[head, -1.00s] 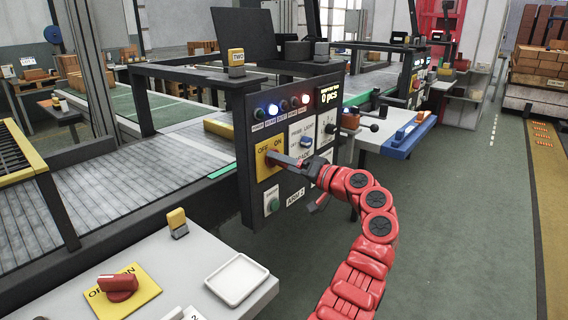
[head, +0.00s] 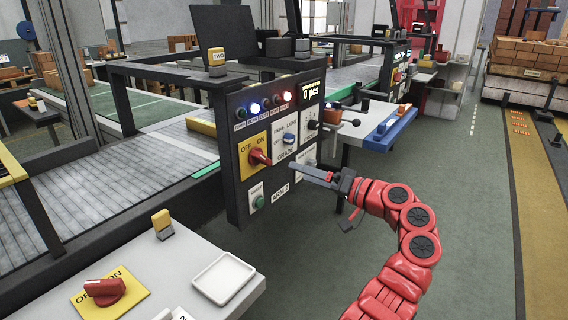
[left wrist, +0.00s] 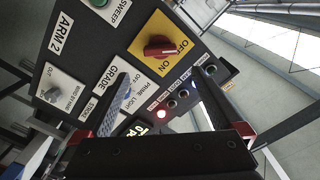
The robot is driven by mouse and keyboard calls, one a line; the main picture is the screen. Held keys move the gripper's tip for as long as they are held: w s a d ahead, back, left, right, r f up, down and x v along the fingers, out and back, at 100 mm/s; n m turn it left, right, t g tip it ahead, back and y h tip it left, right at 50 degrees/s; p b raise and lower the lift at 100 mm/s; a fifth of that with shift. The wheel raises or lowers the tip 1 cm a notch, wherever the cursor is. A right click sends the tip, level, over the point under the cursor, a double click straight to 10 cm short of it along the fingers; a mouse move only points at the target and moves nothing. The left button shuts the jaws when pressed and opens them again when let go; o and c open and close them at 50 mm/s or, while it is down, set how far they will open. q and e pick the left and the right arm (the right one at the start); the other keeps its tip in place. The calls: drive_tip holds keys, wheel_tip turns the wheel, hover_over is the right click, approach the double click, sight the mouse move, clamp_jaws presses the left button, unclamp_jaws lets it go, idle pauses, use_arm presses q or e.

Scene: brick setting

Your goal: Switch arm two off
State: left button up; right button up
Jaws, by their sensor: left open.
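The arm two panel (head: 272,205), marked ARM 2, carries a yellow OFF/ON plate (head: 246,165) with a red rotary knob (head: 260,157). In the left wrist view the red knob (left wrist: 158,47) sits on the yellow plate (left wrist: 180,30), with nothing touching it. A blue lamp (head: 254,107) and a red lamp (head: 286,97) glow above the plate. My left gripper (head: 318,197) is open and empty, to the right of the knob and in front of the panel. Its two spread fingers show in the left wrist view (left wrist: 163,85). My right gripper is out of sight.
Another OFF/ON plate with a red knob (head: 104,290) lies on the near-left table (head: 155,275), beside a yellow-topped block (head: 162,224) and a white tray (head: 224,278). A side table with a blue tray (head: 391,128) stands right of the panel. Green floor (head: 465,215) is clear to the right.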

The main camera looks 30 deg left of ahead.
use_arm(q)
drive_tip(key=d, duration=0.5)
drive_tip(key=shift+s+d, duration=0.1)
drive_tip(key=shift+s, duration=0.15)
